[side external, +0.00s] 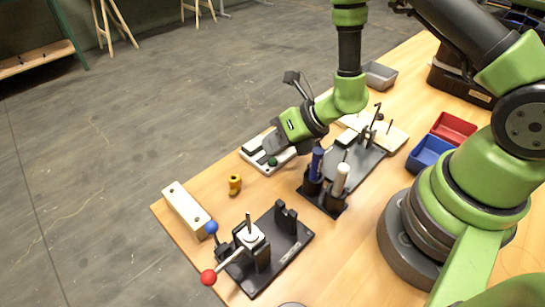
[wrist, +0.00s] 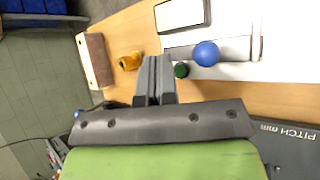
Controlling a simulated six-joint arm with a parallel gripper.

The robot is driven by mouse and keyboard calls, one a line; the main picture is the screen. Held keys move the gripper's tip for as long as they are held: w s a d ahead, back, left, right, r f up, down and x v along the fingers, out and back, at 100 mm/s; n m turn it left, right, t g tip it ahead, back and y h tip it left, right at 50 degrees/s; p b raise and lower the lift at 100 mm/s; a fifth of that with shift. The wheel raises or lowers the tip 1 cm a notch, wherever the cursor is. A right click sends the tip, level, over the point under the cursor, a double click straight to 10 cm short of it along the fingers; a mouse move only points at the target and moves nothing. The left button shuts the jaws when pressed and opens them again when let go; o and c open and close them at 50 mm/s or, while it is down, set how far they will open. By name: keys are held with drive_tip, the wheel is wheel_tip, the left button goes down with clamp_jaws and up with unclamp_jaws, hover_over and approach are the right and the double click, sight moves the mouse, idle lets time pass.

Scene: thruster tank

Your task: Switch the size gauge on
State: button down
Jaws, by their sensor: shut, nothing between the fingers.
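The size gauge, as it appears, is a white-based device (side external: 248,162) near the table's far left edge. In the wrist view it has a white base (wrist: 285,72), a black-framed display (wrist: 182,14) with a blank pale face, a blue ball (wrist: 207,53) on a metal rail, and a small dark green button (wrist: 181,70). The green button also shows in the side view (side external: 272,161). My gripper (wrist: 156,60) is shut and empty. Its fingertips are just left of the green button in the wrist view; I cannot tell whether they touch it. The gripper hides part of the gauge in the side view.
A yellow part (side external: 235,184), a pale block (side external: 187,210) and a toggle clamp (side external: 255,245) stand nearby. A holder with blue and white tools (side external: 325,195) is close to the right. A dark plate marked PITCH mm (wrist: 285,140) lies beside the gauge. Red (side external: 453,128) and blue (side external: 428,153) bins sit farther right.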

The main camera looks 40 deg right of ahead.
sight(275, 158)
drive_tip(key=shift+f, duration=0.45)
drive_tip(key=shift+f, duration=0.2)
idle(0.3)
drive_tip(key=shift+r, duration=0.7)
wheel_tip(275, 158, up, 6)
idle(0.5)
